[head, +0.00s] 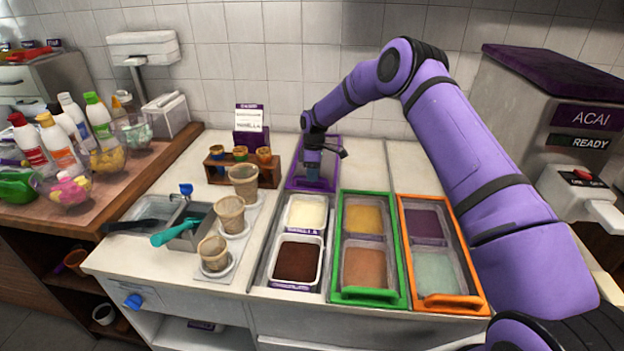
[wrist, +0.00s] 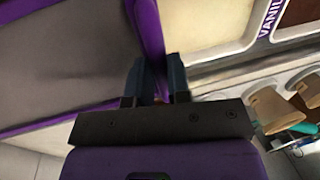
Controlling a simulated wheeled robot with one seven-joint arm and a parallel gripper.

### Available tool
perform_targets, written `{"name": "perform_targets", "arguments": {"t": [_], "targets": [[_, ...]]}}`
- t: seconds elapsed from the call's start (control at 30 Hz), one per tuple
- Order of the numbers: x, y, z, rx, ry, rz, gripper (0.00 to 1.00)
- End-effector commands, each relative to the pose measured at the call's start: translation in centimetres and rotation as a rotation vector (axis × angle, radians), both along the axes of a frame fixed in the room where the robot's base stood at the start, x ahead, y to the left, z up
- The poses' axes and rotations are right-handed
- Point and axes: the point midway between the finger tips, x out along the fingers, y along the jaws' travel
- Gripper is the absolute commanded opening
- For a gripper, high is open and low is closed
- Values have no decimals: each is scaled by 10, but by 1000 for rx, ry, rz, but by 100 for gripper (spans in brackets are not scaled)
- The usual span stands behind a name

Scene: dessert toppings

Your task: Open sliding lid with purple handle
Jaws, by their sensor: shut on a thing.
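The sliding lid with the purple frame (head: 294,178) is at the back of its counter well, behind two uncovered tubs. In the wrist view, its grey panel (wrist: 65,65) fills the left side and its purple edge (wrist: 148,28) runs up the middle. My gripper (head: 312,178) is over the front part of this lid. In the wrist view, my gripper's fingers (wrist: 155,82) are on both sides of the lid's purple handle, which is mostly hidden between them. The gripper is shut on the handle.
In front of the lid are a cream-coloured tub (head: 303,214) and a dark brown tub (head: 297,262). A green-framed lid (head: 337,245) and an orange-framed lid (head: 478,287) cover wells to the right. Cups (head: 230,214) and a wooden holder (head: 216,174) stand left.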

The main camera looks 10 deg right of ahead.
Motion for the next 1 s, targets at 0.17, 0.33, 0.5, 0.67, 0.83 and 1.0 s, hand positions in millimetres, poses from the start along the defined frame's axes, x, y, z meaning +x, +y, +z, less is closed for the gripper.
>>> {"name": "perform_targets", "arguments": {"t": [0.17, 0.33, 0.5, 0.67, 0.83, 1.0], "targets": [[2, 0, 0, 1, -1, 1, 0], [1, 0, 0, 1, -1, 0, 0], [1, 0, 0, 0, 0, 0, 43], [1, 0, 0, 0, 0, 0, 43], [2, 0, 4, 1, -1, 0, 43], [6, -2, 27, 0, -3, 0, 43]]}}
